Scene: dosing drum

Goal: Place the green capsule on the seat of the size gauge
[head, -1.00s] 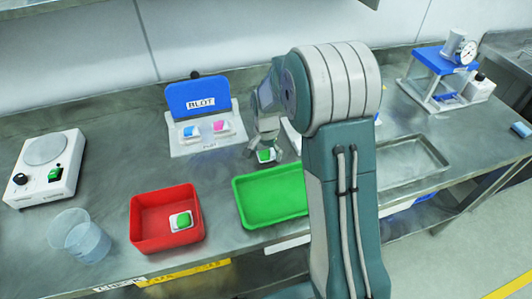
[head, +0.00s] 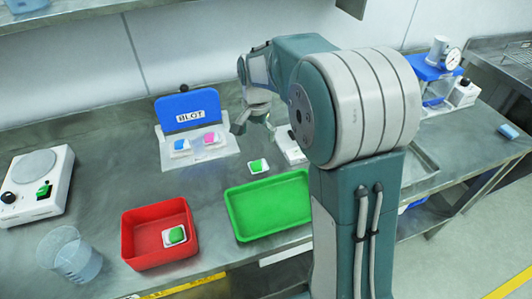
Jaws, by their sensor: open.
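A green capsule with a white border (head: 258,166) lies on the steel bench, behind the green tray and right of the blot station. A second green capsule (head: 176,235) lies in the red bin. My gripper (head: 254,127) is open and empty, above and behind the capsule on the bench, apart from it. A stand with a round dial (head: 452,60) and a blue top at the far right looks like the size gauge. My arm hides part of it, and its seat cannot be made out.
The blot station (head: 188,106) holds a blue and a pink capsule. The green tray (head: 270,205) looks empty. The red bin (head: 128,240), a clear beaker (head: 75,258) and a white device with a knob (head: 38,185) stand left. A white object (head: 290,148) is partly hidden by my arm.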

